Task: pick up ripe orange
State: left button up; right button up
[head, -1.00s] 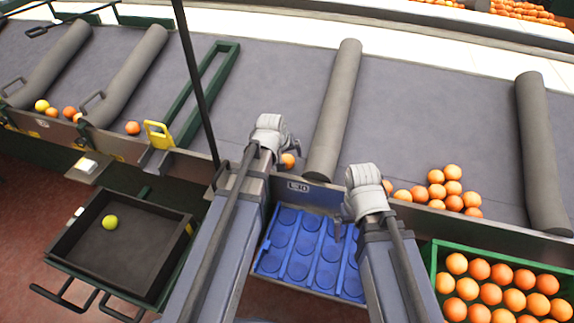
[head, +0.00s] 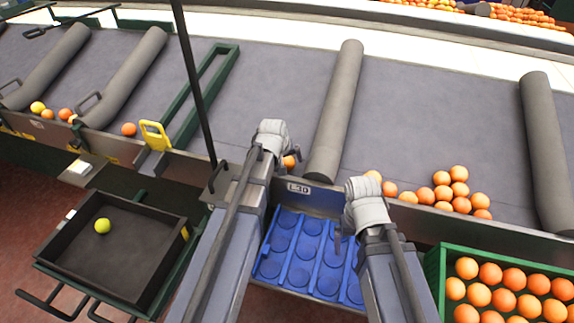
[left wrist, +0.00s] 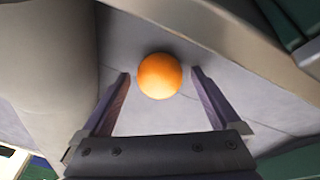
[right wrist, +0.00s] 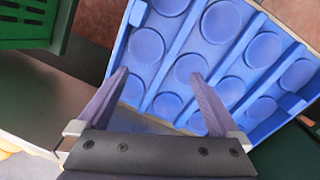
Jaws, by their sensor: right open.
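A single orange (head: 289,162) lies on the grey belt by its front edge, partly hidden by my left gripper (head: 283,150) in the head view. In the left wrist view this orange (left wrist: 159,76) is evenly orange and sits between the fingertips of my left gripper (left wrist: 161,73). The fingers are apart, with a gap on each side of it. My right gripper (right wrist: 155,75) is open and empty above the blue tray (right wrist: 184,63) with round hollows. The tray (head: 273,268) also shows below the belt in the head view.
A pile of oranges (head: 443,193) lies on the belt at right. A green crate (head: 436,262) full of oranges stands at front right. A black bin (head: 140,215) at left holds one yellow-green fruit (head: 102,226). A grey roller (head: 335,110) lies just right of the single orange.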

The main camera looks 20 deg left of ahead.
aim_at(286, 159)
pick_arm(q)
jog(key=c, duration=1.4)
jog(key=shift+o, duration=0.2)
jog(key=shift+r, duration=0.15)
pick_arm(e)
jog(key=shift+r, duration=0.1)
pick_arm(q)
notch_tip(286, 159, up, 10)
jog(key=p, duration=1)
pick_arm(e)
notch_tip(286, 159, up, 10)
jog(key=shift+c, duration=0.2)
